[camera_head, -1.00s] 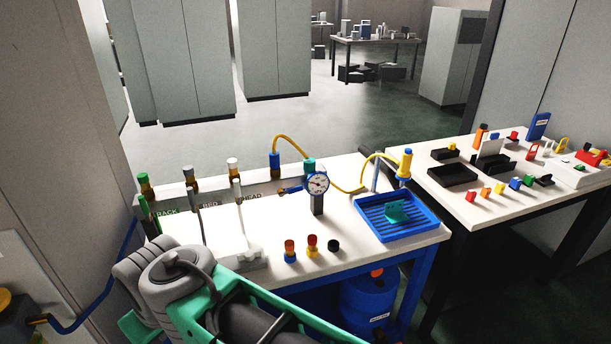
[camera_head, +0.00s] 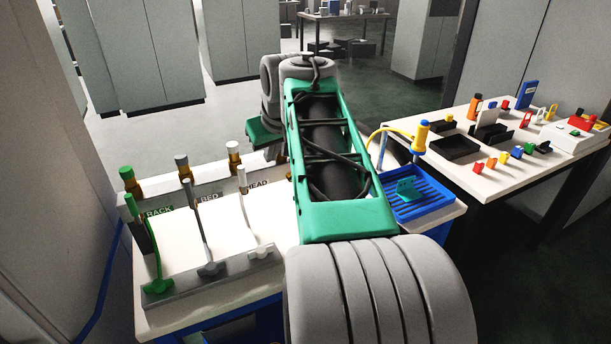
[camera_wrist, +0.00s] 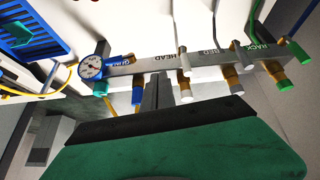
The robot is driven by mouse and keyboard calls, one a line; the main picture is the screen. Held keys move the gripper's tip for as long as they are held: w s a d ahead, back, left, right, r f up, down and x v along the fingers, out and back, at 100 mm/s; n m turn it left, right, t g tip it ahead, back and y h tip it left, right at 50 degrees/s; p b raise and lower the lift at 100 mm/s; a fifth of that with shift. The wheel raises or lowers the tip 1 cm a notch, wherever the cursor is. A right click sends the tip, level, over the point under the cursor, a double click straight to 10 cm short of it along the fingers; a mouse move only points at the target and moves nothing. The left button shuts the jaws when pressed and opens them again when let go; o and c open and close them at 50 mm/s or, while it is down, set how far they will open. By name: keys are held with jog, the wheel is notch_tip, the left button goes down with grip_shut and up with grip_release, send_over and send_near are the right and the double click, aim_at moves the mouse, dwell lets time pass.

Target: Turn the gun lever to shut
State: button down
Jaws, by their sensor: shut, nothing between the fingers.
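In the wrist view, the blue gun lever (camera_wrist: 122,58) shows small at the gauge end of the grey valve rail (camera_wrist: 208,60). It appears to lie along the rail, but its exact angle is hard to tell. My gripper (camera_wrist: 158,80) is shut and empty, its grey fingers pointing at the rail between the HEAD label and the blue-capped fitting (camera_wrist: 137,96). I cannot tell whether the fingers touch the rail. In the head view my arm hides the gun lever and the fingers.
The round gauge (camera_wrist: 91,67) stands beside the lever, with a yellow hose near it. HEAD (camera_head: 243,182), BED (camera_head: 190,195) and RACK (camera_head: 156,242) levers stand along the rail. A blue tray (camera_head: 430,203) holds a teal piece. A second table stands right.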

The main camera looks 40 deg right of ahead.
jog(key=d+r+h, duration=0.1)
jog(key=d, duration=1)
jog(key=shift+m, duration=0.3)
jog(key=p+x, duration=0.1)
jog(key=x, duration=0.7)
jog(key=shift+w+a+f, duration=0.1)
jog(key=shift+a+f, duration=0.05)
jog(key=shift+f, duration=0.15)
jog(key=f, duration=0.4)
jog(key=shift+s+d+f, duration=0.1)
jog(key=shift+s+d, duration=0.15)
jog(key=shift+s, duration=0.1)
jog(key=shift+s+d+f+b, duration=0.2)
jog(key=shift+f+b, duration=0.35)
jog(key=shift+f, duration=0.2)
